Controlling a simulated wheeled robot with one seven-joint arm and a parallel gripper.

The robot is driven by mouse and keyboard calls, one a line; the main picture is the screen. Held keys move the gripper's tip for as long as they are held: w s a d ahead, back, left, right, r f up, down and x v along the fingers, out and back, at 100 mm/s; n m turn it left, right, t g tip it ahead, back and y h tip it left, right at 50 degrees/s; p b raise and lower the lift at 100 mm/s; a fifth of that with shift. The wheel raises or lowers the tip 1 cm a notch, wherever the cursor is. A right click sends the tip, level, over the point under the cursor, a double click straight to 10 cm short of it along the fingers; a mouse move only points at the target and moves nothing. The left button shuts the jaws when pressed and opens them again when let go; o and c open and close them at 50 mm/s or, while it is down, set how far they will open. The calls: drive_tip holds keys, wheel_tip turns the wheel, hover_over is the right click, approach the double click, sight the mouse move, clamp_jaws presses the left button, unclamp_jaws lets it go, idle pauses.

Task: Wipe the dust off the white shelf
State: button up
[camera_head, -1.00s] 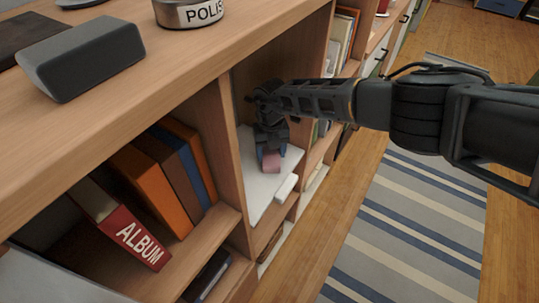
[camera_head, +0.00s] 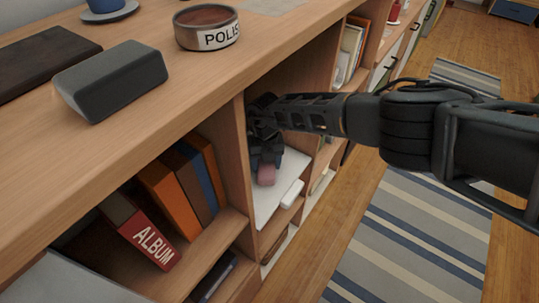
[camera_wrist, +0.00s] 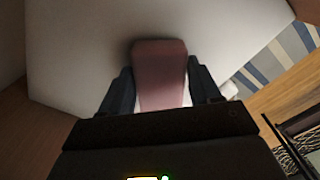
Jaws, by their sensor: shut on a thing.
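The white shelf (camera_head: 272,207) is a flat white board inside an open compartment of the wooden unit. It also fills much of the wrist view (camera_wrist: 75,50). My gripper (camera_head: 266,162) reaches into this compartment and points down at the board. In the wrist view its dark fingers (camera_wrist: 160,90) are shut on the two sides of a pink block (camera_wrist: 160,62). The block's lower end is at or just above the white surface; I cannot tell whether it touches. A dark shadow lies beside it. I cannot make out separate dust. My arm hides the compartment's back.
A small white piece (camera_head: 291,194) lies at the shelf's front edge. A wooden divider stands close left of my gripper, with books and a red album (camera_head: 150,243) beyond it. A polish tin (camera_head: 207,27) and a grey block (camera_head: 108,80) sit on top. Striped rug lies right.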

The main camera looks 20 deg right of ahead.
drive_tip(key=shift+s+a+r+p, duration=0.1)
drive_tip(key=shift+s+a+p, duration=0.45)
drive_tip(key=shift+a+p, duration=0.35)
drive_tip(key=shift+s+a+f+p, duration=0.25)
drive_tip(key=shift+s+a+p, duration=0.75)
drive_tip(key=shift+a+p, duration=0.25)
drive_tip(key=shift+s+a+f+p, duration=0.2)
drive_tip(key=shift+s+a+p, duration=0.8)
drive_tip(key=shift+a+p, duration=0.15)
